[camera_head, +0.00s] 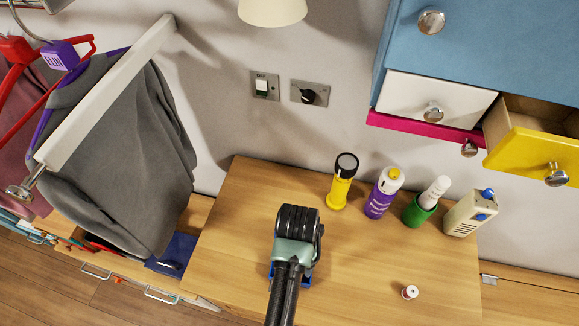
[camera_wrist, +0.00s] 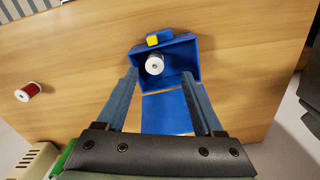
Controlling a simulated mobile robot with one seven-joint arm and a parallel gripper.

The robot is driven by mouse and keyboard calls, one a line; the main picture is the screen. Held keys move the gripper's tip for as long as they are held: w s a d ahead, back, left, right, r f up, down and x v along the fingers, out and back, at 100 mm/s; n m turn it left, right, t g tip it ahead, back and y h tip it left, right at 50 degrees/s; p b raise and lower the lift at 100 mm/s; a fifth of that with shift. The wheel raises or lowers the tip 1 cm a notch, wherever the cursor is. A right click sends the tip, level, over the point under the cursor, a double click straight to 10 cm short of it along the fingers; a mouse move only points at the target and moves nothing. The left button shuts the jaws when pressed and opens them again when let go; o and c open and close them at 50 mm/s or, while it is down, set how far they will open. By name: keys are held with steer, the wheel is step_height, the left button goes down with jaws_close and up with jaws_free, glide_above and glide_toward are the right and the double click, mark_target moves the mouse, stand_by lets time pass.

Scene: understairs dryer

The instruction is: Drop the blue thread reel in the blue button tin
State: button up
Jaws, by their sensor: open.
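The blue button tin (camera_wrist: 181,72) stands open on the wooden top in the wrist view, with a blue flap (camera_wrist: 167,112) on the near side and a yellow piece at its far edge. A reel with a white end (camera_wrist: 155,64) shows inside the tin's opening, toward its left; its thread colour is hard to make out. My gripper (camera_wrist: 162,80) is open above the tin, its fingers apart on either side and nothing held between them. In the head view my gripper (camera_head: 297,225) hides most of the tin; only blue edges (camera_head: 307,281) show.
A red thread reel (camera_head: 410,291) lies right of the tin. Hanging clothes (camera_head: 125,150) are at left; a yellow drawer (camera_head: 535,150) juts out upper right.

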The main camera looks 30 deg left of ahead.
step_height(320, 180, up, 10)
steer(key=p, duration=0.1)
steer(key=shift+s+f, duration=0.1)
steer(key=shift+f, duration=0.1)
stand_by(0.4)
